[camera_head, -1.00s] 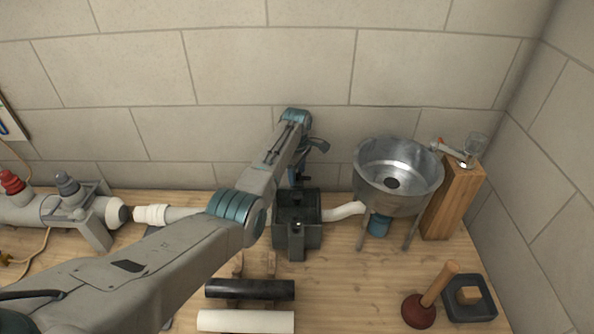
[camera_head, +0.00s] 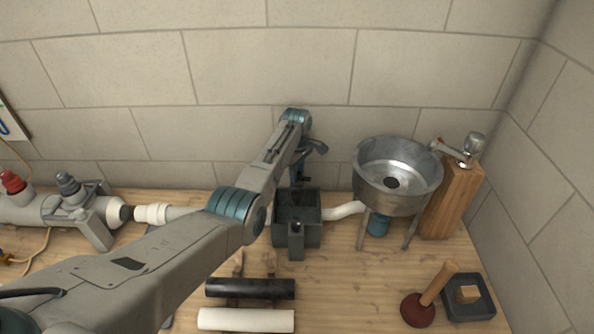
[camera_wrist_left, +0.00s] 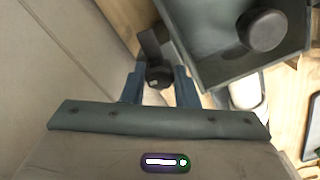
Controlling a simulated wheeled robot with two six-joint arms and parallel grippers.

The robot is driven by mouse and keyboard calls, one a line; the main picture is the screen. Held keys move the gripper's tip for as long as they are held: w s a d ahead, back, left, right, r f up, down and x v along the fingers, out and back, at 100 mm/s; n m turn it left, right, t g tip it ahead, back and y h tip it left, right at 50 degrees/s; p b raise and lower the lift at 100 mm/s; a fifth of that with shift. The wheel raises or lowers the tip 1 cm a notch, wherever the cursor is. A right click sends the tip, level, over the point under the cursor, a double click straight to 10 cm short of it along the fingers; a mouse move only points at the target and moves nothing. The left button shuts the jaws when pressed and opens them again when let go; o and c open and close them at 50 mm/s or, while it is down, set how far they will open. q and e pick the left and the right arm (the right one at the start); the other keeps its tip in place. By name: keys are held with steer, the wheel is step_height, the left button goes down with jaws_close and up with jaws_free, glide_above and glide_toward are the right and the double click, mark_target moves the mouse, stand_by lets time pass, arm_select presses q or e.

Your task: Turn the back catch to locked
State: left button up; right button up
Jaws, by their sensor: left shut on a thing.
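A dark grey-green box (camera_head: 311,236) stands on the bench near the wall, left of the metal basin. A dark catch (camera_wrist_left: 158,72) at its back side shows between the fingers in the left wrist view. My left gripper (camera_wrist_left: 159,78) is shut on this catch, with one blue finger on each side. In the head view, my left gripper (camera_head: 301,181) reaches down behind the box, and my arm partly hides the catch. A second, round dark knob (camera_wrist_left: 262,30) sits on the box. I cannot read the catch's exact angle. My right gripper is not in view.
A metal basin (camera_head: 398,177) on legs stands right of the box, joined to it by a white pipe (camera_head: 343,210). A wooden block (camera_head: 452,201) with a tap stands beside it. Black (camera_head: 250,289) and white (camera_head: 246,320) pipes lie in front.

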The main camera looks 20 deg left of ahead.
arm_select(q)
steer(key=m+p, duration=0.1)
steer(key=m, duration=0.2)
steer(key=shift+r, duration=0.1)
steer(key=m, duration=0.5)
steer(key=shift+p, duration=0.4)
steer(key=m, duration=0.4)
steer(key=shift+m, duration=2.1)
steer(key=o, duration=1)
